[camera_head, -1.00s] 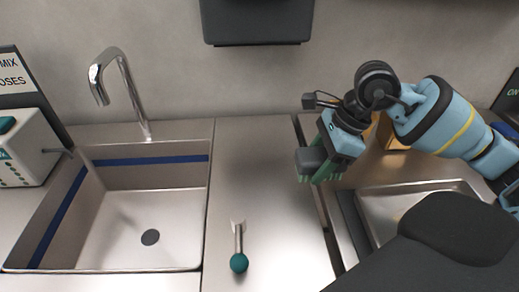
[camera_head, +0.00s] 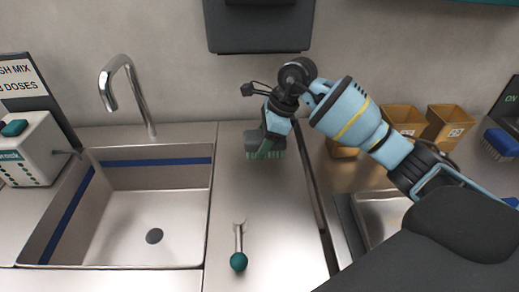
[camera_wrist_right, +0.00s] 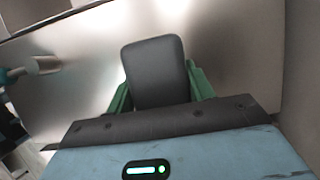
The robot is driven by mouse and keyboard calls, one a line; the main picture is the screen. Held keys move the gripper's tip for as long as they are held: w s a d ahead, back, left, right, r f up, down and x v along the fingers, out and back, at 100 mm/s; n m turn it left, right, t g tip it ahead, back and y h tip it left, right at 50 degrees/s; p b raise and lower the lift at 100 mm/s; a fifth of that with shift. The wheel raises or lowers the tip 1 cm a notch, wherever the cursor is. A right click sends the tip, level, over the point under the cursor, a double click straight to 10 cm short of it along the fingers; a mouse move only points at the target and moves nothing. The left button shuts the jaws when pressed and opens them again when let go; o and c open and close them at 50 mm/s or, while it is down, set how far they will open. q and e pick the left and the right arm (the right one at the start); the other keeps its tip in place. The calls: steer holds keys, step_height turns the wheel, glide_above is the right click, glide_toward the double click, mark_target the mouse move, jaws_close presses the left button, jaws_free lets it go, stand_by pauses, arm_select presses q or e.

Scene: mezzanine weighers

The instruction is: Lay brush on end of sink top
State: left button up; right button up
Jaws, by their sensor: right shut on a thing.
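My right gripper (camera_head: 266,143) is shut on a green brush (camera_head: 267,154) and holds it over the back part of the steel sink top (camera_head: 277,215), right of the basin. Green bristles point down; I cannot tell whether they touch the steel. In the right wrist view a dark grey finger (camera_wrist_right: 156,72) covers the brush's middle. Green parts of the brush (camera_wrist_right: 202,83) show on both sides of it. My left gripper is not in view.
A lever with a teal ball (camera_head: 238,261) stands at the front of the sink top. The basin (camera_head: 150,215) and tap (camera_head: 125,85) are left. Orange-brown bins (camera_head: 447,124) and a blue brush (camera_head: 500,143) are right. A dark box (camera_head: 260,28) hangs on the wall above.

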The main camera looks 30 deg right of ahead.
steer(key=shift+w+a, duration=0.1)
steer(key=shift+w, duration=0.15)
steer(key=shift+w+a+f, duration=0.1)
steer(key=shift+w+f, duration=0.05)
steer(key=shift+f, duration=1.6)
steer(key=shift+f, duration=0.2)
steer(key=o, duration=1)
